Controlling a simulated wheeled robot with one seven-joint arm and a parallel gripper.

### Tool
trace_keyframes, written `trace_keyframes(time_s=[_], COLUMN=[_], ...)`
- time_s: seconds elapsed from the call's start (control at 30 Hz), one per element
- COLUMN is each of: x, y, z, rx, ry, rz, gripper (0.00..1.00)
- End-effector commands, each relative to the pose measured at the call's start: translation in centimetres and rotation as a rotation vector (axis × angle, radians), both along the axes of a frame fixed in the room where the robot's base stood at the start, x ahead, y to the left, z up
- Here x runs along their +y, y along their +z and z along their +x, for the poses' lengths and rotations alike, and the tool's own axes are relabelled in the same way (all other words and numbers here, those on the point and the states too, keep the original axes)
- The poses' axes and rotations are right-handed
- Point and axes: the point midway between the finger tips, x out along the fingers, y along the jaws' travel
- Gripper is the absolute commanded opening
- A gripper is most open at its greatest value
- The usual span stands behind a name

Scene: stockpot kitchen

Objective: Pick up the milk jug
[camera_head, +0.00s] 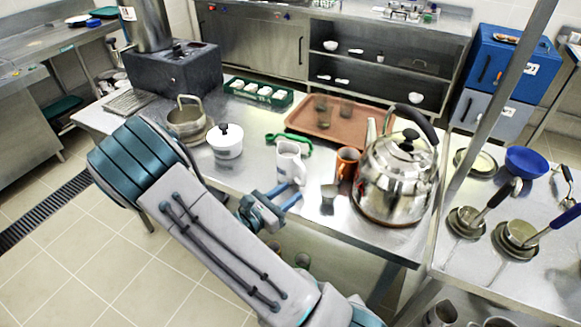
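A white jug (289,163) with a side handle stands upright near the front edge of the steel table, and it looks like the milk jug. My gripper (286,194) is at the table's front edge, just below the jug in the picture. Its two blue fingers are spread apart with a gap between them, pointing to the right and toward the jug's base. Nothing shows between the fingers. I cannot tell whether a fingertip touches the jug.
A copper mug (347,163) and a large steel kettle (397,178) stand right of the jug. A white lidded pot (227,142) and a steel pot (186,121) stand left. A green-handled item (288,139) and a brown tray (340,118) lie behind.

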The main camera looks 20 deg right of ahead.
Motion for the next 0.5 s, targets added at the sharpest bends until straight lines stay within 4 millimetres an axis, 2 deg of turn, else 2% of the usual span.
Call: trace_keyframes(time_s=[0.27, 0.5], x=[-2.2, -5.4], y=[0.2, 0.3], z=[0.8, 2.1], rx=[0.001, 0.001], ry=[-0.002, -0.003], rz=[0.0, 0.0], gripper=[0.35, 0.35])
